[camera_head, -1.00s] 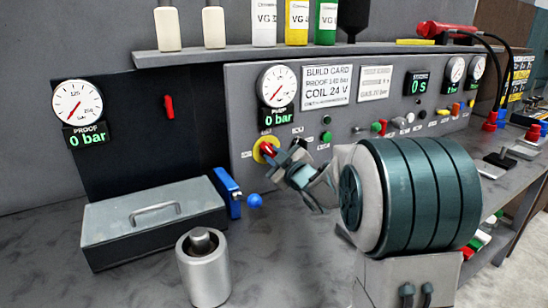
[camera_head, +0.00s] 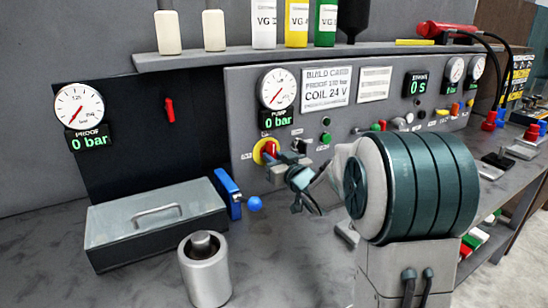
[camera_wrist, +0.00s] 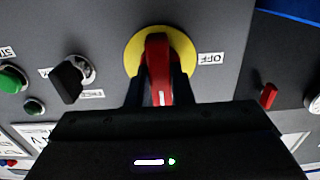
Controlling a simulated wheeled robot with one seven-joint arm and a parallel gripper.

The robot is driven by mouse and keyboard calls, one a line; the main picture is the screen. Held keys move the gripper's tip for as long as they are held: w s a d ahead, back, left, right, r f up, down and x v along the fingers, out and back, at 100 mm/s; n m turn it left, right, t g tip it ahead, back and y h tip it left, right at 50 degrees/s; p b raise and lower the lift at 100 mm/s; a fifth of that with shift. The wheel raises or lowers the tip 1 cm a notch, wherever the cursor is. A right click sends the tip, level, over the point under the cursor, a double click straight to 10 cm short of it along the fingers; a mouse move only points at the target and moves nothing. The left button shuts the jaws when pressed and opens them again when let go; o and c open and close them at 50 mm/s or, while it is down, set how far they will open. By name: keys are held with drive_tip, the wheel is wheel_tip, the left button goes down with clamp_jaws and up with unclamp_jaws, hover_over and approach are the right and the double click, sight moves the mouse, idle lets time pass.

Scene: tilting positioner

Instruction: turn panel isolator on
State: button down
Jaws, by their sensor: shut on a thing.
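The panel isolator is a red handle (camera_head: 270,150) on a round yellow plate (camera_head: 259,154) on the grey control panel. In the wrist view the red handle (camera_wrist: 157,75) stands nearly upright in front of the yellow plate (camera_wrist: 133,52), with a white mark near its lower end. An upside-down OFF label (camera_wrist: 211,58) is to the right of the plate there. My gripper (camera_head: 283,166) is at the isolator; in the wrist view its dark fingers (camera_wrist: 160,90) are shut on the handle, one on each side. I cannot make out an ON label.
A black selector knob (camera_wrist: 68,80) and a green button (camera_wrist: 12,78) are beside the isolator. A lidded metal box (camera_head: 155,215), a blue part with a ball-ended lever (camera_head: 230,190) and a steel cylinder (camera_head: 204,270) stand on the bench. The pump display (camera_head: 279,118) reads 0 bar.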

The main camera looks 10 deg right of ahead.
idle(0.4)
drive_tip(key=c, duration=1.3)
unclamp_jaws()
drive_tip(key=v, duration=1.4)
drive_tip(key=shift+r, duration=0.1)
